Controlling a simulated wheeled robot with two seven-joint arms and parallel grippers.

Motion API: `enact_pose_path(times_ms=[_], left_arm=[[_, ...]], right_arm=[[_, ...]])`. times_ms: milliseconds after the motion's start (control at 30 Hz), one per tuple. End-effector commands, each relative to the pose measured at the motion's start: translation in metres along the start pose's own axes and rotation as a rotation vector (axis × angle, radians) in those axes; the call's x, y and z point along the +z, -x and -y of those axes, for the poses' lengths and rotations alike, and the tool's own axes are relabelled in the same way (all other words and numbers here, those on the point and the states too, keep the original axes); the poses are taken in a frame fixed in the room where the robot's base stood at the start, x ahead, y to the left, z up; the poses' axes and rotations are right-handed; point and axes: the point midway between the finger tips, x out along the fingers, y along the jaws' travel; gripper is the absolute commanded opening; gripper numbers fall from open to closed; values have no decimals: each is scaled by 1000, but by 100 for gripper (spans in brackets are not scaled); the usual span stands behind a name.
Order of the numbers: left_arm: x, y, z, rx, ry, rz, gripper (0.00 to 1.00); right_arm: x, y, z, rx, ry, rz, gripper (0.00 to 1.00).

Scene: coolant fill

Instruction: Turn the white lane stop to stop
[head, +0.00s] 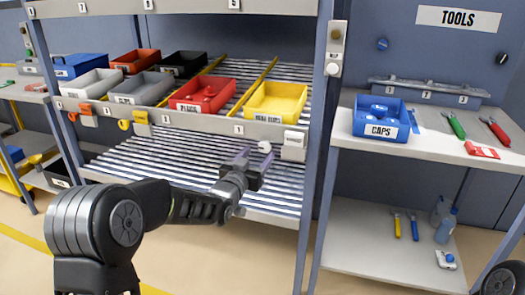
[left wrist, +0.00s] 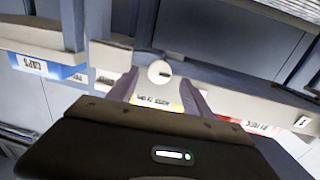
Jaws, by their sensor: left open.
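The white lane stop is a round white knob (head: 265,147) beside a white block (head: 293,147), on the shelf's front rail below the yellow bin. My left gripper (head: 256,156) is open, with its fingers pointing at the rail by the knob. In the left wrist view the knob (left wrist: 160,72) shows a dark slot and sits between the two fingertips, with a gap to each. The white block (left wrist: 110,55) is left of it there. I cannot tell how far the fingers reach around the knob. My right gripper is out of view.
A yellow bin (head: 276,102) and a red bin (head: 203,94) stand on the shelf above the rail. Orange (head: 72,117) and yellow (head: 125,125) stops are further left. A rack post (head: 322,120) stands close right of the white block. The lower roller shelf (head: 165,160) is empty.

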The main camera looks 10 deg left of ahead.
Motion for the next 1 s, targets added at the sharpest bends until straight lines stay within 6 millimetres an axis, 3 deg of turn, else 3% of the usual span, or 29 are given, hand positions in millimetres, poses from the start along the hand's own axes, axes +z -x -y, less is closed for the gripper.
enact_pose_path(times_ms=[233,600,1000], left_arm=[[1,-34,0,0,0,2,59],[0,-40,0,0,0,1,59],[1,-40,0,0,0,1,26]], right_arm=[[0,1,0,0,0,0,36],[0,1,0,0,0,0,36],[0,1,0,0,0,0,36]])
